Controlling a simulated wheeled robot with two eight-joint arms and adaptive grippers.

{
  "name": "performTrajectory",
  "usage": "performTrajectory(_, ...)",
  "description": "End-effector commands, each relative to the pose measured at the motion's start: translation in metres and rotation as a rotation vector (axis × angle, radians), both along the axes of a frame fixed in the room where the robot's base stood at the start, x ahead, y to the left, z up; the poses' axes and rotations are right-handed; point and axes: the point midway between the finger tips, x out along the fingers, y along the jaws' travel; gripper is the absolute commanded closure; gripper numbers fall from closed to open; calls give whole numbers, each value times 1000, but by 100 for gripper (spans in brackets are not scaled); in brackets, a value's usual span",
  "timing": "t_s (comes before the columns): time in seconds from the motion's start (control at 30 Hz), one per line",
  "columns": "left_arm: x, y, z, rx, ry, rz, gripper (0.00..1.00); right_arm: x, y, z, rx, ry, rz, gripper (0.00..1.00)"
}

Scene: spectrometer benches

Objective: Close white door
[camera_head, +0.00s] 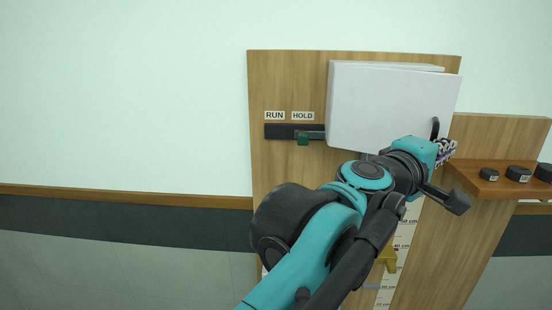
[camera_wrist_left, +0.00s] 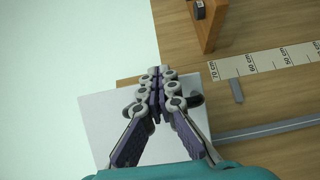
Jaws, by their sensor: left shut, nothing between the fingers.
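The white door (camera_head: 385,105) is on a wooden panel, standing out from it at an angle, with a gap along its top right. A dark handle (camera_head: 435,128) is near its right edge. My left gripper (camera_head: 446,148) is shut and empty, beside the door's lower right corner, just below the handle. In the left wrist view the shut fingers (camera_wrist_left: 156,88) lie over the white door (camera_wrist_left: 100,118), with the dark handle (camera_wrist_left: 194,99) partly hidden behind them. Whether they touch the door, I cannot tell. My right gripper is not in view.
A wooden shelf (camera_head: 470,178) with black round pieces is right of the gripper. A slider with a green knob (camera_head: 303,139) sits left of the door under RUN and HOLD labels. A centimetre scale (camera_wrist_left: 262,64) runs along the panel. The wall at left is clear.

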Motion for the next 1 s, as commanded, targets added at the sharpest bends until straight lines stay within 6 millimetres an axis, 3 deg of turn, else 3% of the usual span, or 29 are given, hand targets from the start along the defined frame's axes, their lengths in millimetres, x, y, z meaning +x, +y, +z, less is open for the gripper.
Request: performTrajectory(1.0, 23, -6, 0, 1, -1, 4, 100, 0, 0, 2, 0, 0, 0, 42)
